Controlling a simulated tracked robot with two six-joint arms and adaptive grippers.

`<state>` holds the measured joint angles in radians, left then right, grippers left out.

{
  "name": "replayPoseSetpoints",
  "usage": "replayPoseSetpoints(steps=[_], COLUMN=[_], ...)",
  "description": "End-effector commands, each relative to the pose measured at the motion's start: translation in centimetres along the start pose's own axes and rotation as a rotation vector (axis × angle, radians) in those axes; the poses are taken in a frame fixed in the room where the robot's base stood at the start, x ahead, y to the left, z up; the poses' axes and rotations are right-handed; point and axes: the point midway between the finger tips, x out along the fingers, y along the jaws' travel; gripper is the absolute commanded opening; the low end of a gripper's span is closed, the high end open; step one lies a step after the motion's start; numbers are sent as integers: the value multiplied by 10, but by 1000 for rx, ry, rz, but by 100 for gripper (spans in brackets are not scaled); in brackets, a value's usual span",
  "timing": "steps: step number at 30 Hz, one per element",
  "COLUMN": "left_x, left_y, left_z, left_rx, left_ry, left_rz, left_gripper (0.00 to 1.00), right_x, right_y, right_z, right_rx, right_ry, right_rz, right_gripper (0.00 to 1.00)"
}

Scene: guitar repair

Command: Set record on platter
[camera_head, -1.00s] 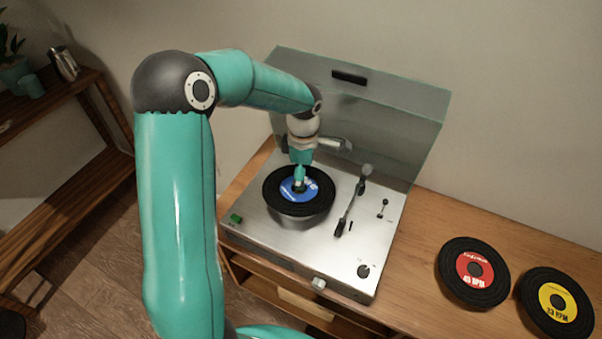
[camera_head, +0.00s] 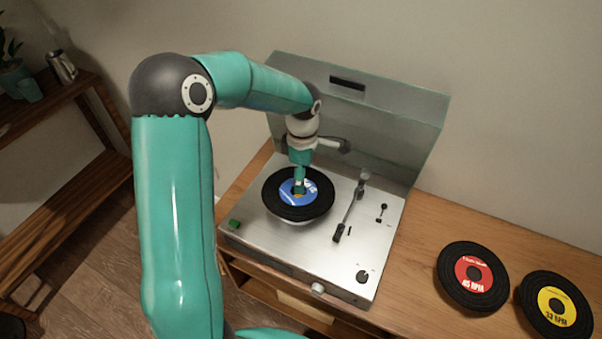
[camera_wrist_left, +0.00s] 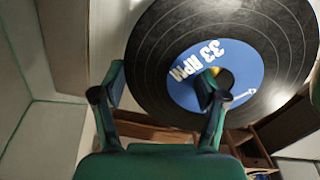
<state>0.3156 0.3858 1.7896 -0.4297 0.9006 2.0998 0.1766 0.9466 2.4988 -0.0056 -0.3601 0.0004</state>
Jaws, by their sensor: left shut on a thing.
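The black record with a blue label (camera_head: 318,206) lies over the silver platter (camera_head: 289,223) of the turntable, covering most of it. Only a thin part of the platter's near rim shows, and I cannot tell whether the record touches it. My left gripper (camera_head: 299,187) comes down onto the label from above and is shut on this record. In the left wrist view, the record (camera_wrist_left: 275,45) shows "33 RPM" and a yellow centre. One finger of the left gripper (camera_wrist_left: 162,80) overlaps the label. The spindle is hidden. My right gripper is not in view.
The turntable (camera_head: 265,246) has its lid (camera_head: 400,120) raised behind. The tonearm (camera_head: 350,212) stands right of the platter. A red-label record (camera_head: 452,290) and a yellow-label record (camera_head: 534,310) lie on the wooden cabinet top (camera_head: 425,215) at right. A shelf (camera_head: 60,185) stands at left.

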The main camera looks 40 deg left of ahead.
Motion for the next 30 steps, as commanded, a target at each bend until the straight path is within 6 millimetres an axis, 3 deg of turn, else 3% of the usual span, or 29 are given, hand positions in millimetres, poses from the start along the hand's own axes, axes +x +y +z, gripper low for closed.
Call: replayPoseSetpoints(steps=[30], left_x=[1], left_y=[-3], left_z=[0], left_rx=[0], left_ry=[0], left_rz=[0], left_gripper=[8], right_x=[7], right_y=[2], right_z=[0], right_rx=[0], right_ry=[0], right_rz=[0], right_gripper=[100])
